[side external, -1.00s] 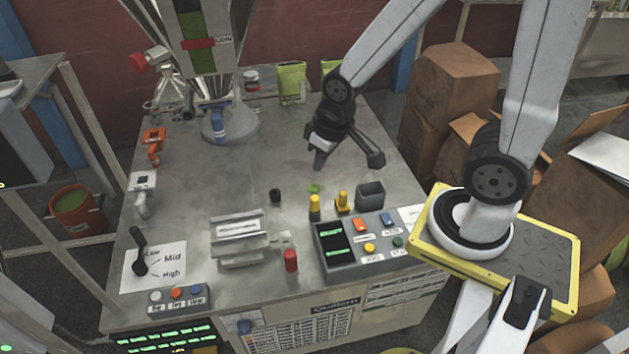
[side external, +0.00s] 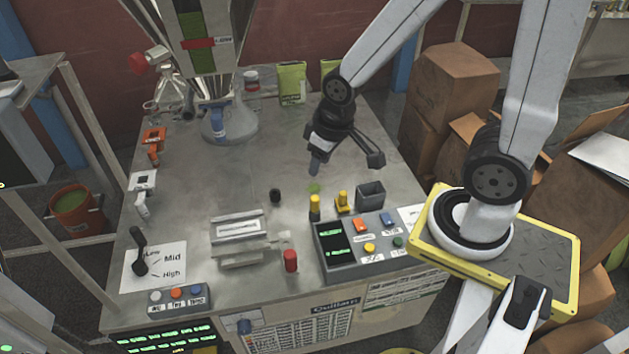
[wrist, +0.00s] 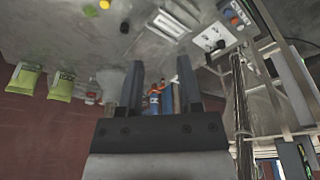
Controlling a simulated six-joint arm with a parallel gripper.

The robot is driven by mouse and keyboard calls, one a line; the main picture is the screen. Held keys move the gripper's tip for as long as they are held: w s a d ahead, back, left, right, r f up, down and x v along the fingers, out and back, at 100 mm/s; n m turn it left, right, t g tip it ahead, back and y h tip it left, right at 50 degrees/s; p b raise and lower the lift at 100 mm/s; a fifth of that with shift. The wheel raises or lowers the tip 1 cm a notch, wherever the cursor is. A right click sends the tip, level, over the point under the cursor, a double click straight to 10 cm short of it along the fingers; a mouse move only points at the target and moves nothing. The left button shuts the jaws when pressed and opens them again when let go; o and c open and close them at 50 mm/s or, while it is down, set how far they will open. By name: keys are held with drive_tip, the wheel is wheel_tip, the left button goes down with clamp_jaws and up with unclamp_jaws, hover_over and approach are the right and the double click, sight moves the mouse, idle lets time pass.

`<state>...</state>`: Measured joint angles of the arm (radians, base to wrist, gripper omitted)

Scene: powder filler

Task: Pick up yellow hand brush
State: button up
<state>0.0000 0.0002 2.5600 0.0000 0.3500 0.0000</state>
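Two small yellow-topped items stand on the metal table, left of a grey square cup. One is a yellow upright piece with a dark lower part (side external: 315,207). The other is a yellow upright piece on a wider yellow base (side external: 343,201). I cannot tell which is the hand brush. Yellow spots, probably these items (wrist: 90,10), show at the top of the wrist view. My gripper (side external: 314,169) is above the table, beyond both items and apart from them. In the wrist view, my gripper (wrist: 160,64) has its fingers spread with nothing held between them.
The grey cup (side external: 370,194) and a button box (side external: 366,246) stand close to the yellow items. A red-capped cylinder (side external: 290,260), a dark knob (side external: 275,195) and a scale-like device (side external: 239,237) are nearby. Green pouches (side external: 291,82) stand at the back. The table's middle is mostly clear.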

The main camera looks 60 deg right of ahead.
drive_tip(key=o, duration=0.3)
drive_tip(key=shift+o, duration=0.2)
